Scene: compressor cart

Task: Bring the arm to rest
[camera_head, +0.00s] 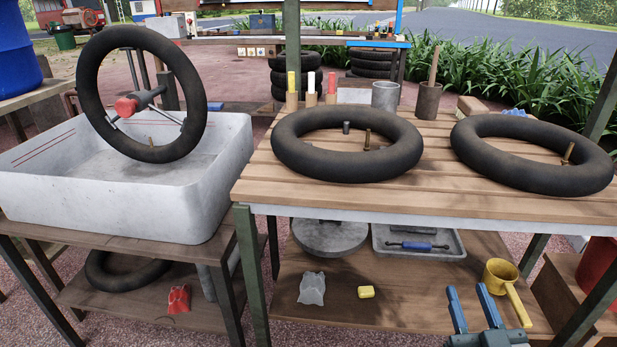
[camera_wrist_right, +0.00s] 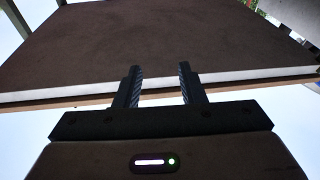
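My right gripper (camera_head: 470,308) shows at the bottom right of the head view, low in front of the wooden table. Its two blue-lit fingers are apart with nothing between them. In the right wrist view the same gripper (camera_wrist_right: 160,88) is open and empty, with a broad brown surface (camera_wrist_right: 160,40) with a pale edge beyond its fingertips. I cannot tell whether the fingers touch that surface. My left gripper is in neither view.
Black inner tubes (camera_head: 347,143) (camera_head: 533,152) lie on the slatted table (camera_head: 420,200). Another tube (camera_head: 142,95) stands upright over the grey basin (camera_head: 120,205).

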